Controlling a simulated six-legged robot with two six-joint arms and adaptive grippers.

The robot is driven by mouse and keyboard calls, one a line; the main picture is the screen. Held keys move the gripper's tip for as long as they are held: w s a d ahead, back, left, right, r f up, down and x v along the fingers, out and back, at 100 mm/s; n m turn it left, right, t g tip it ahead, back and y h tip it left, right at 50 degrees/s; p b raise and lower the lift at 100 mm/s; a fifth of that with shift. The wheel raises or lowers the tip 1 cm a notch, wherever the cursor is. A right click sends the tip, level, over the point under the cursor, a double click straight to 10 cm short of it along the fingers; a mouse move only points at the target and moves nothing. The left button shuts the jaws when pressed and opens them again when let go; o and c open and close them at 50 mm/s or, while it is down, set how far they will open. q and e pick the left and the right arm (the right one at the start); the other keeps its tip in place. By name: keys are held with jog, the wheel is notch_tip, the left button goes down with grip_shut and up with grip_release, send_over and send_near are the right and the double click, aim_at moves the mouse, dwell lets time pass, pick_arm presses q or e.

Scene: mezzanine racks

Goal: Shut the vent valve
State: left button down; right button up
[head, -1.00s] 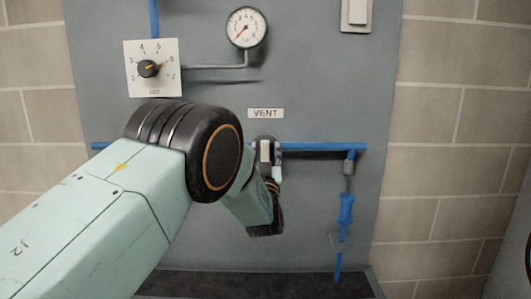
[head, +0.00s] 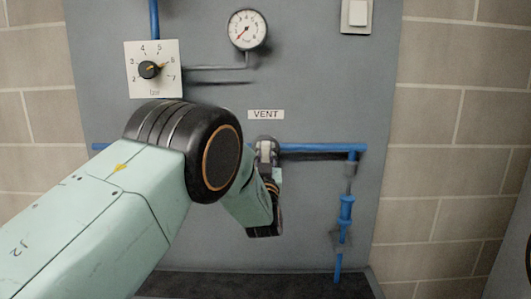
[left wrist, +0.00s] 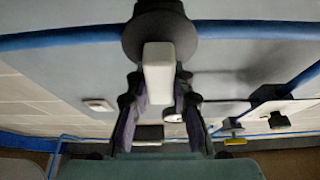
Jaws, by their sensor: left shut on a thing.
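The vent valve (head: 266,146) sits on a horizontal blue pipe under the VENT label (head: 266,114). Its pale handle also shows in the left wrist view (left wrist: 158,72), in front of a dark round hub (left wrist: 158,32). My left gripper (left wrist: 159,84) is shut on this handle, with one dark finger on each side. In the head view my left gripper (head: 271,172) is at the valve, partly hidden by my own arm. The handle looks roughly upright, across the pipe. My right gripper is not in view.
A dial plate (head: 153,69) and a round gauge (head: 248,30) are above on the grey panel. A white switch (head: 357,13) is at upper right. A blue drop pipe with a fitting (head: 346,210) hangs right of the valve. A dark ledge (head: 255,285) runs below.

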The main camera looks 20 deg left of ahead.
pick_arm(q)
jog(key=m+h+p, duration=0.1)
jog(key=m+h, duration=0.1)
jog(key=m, duration=0.1)
jog(key=m+h, duration=0.2)
jog(key=m, duration=0.2)
jog(key=shift+d+p, duration=0.1)
jog(key=shift+p, duration=0.25)
jog(key=m+h+p, duration=0.1)
jog(key=m, duration=0.2)
jog(key=m+g+h+p, duration=0.1)
jog(key=m, duration=0.2)
jog(key=shift+d+f+h, duration=0.1)
jog(key=shift+h, duration=0.2)
jog(key=m+g+h+p, duration=0.1)
jog(key=m+p, duration=0.1)
jog(key=m, duration=0.3)
jog(key=shift+w+d+f, duration=0.1)
jog(key=shift+f+m+g+p, duration=0.15)
jog(key=shift+m+g+p, duration=0.3)
jog(key=shift+m, duration=0.55)
jog(key=shift+f+m+g+p, duration=0.1)
jog(key=shift+m+g+p, duration=0.35)
jog(key=shift+m, duration=0.55)
jog(key=c, duration=1.2)
grip_release()
jog(key=shift+o, duration=0.2)
